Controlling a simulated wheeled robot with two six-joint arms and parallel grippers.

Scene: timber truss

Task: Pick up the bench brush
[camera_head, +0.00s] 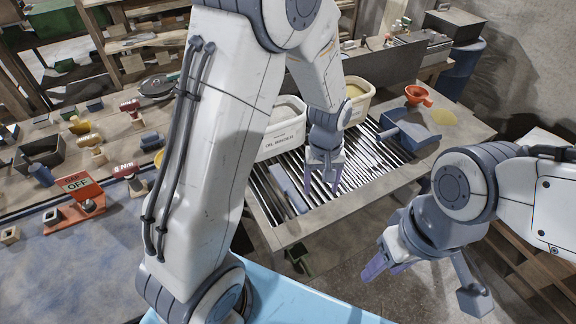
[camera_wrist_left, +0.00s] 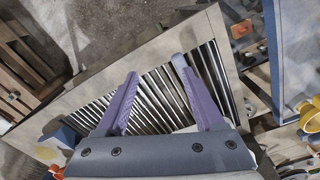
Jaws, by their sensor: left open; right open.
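A long grey-blue piece, which looks like the bench brush (camera_head: 288,188), lies on the slatted metal grate (camera_head: 262,196) of the bench. My left gripper (camera_head: 324,184) is open and empty above the grate, just right of the brush. In the left wrist view, the open fingers (camera_wrist_left: 155,72) point at the slats. A rounded grey end, probably the brush (camera_wrist_left: 177,60), shows at the right fingertip and is mostly hidden by that finger; I cannot tell whether they touch. My right gripper (camera_head: 388,267) is open and empty in front of the bench, low at the right.
White bins (camera_head: 284,138) stand behind my left gripper. A blue dustpan (camera_head: 410,134) lies on the grate's right side, with an orange funnel (camera_head: 418,96) beyond. A cluttered workbench (camera_head: 115,215) is at left. Open floor lies in front of the grated bench.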

